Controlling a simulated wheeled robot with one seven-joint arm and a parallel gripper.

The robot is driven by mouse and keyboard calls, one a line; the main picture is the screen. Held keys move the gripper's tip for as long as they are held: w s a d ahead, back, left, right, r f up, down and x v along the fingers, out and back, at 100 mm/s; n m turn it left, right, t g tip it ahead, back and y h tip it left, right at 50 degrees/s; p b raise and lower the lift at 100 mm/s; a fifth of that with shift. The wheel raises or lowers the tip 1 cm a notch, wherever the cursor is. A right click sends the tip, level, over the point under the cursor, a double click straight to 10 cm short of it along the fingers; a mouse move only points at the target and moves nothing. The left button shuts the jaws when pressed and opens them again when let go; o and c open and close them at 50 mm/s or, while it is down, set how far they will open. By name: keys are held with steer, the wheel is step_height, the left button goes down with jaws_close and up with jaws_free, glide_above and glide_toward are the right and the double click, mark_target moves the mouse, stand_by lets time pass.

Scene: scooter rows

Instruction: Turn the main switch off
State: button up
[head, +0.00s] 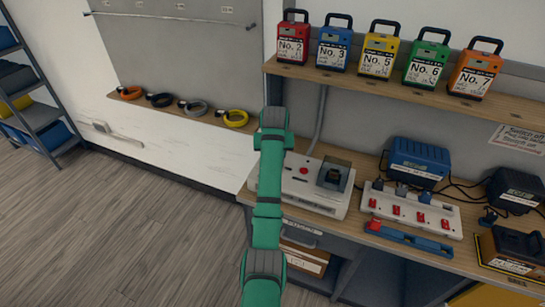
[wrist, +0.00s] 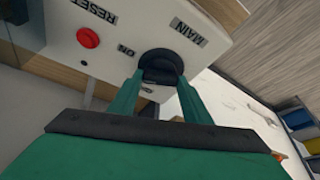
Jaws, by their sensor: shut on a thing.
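The main switch is a black round knob (wrist: 160,60) on a white panel (wrist: 120,42), between the printed words MAIN and ON. My gripper (wrist: 160,78) is shut on the knob, one green finger on each side. The knob's pointer and exact setting cannot be made out. In the head view the white switch box (head: 325,204) stands on the bench at the middle, and my green arm reaches over its left end, hiding the knob and my fingertips.
A red button (wrist: 88,38) marked RESET sits near the knob. Right of the box are a white power strip (head: 410,208) with red switches, a blue charger (head: 418,158) and cables. Numbered battery packs (head: 380,50) stand on the shelf above. The floor (head: 110,230) at left is clear.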

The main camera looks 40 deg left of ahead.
steer(key=n, duration=0.2)
steer(key=n+g+y, duration=0.1)
steer(key=n, duration=0.3)
steer(key=shift+w+d+r+n+g+y, duration=0.1)
steer(key=shift+w+d+n+g+y, duration=0.05)
steer(key=shift+w+n+g+y, duration=0.2)
steer(key=n+g, duration=0.1)
steer(key=n, duration=0.2)
steer(key=n+g, duration=0.1)
steer(key=n, duration=0.2)
steer(key=shift+n+g, duration=0.25)
steer(key=shift+g, duration=0.1)
steer(key=shift+w, duration=0.1)
steer(key=o, duration=1)
steer(key=shift+o, duration=0.2)
steer(key=v, duration=1)
steer(key=shift+r, duration=0.35)
steer(key=shift+w+f, duration=0.1)
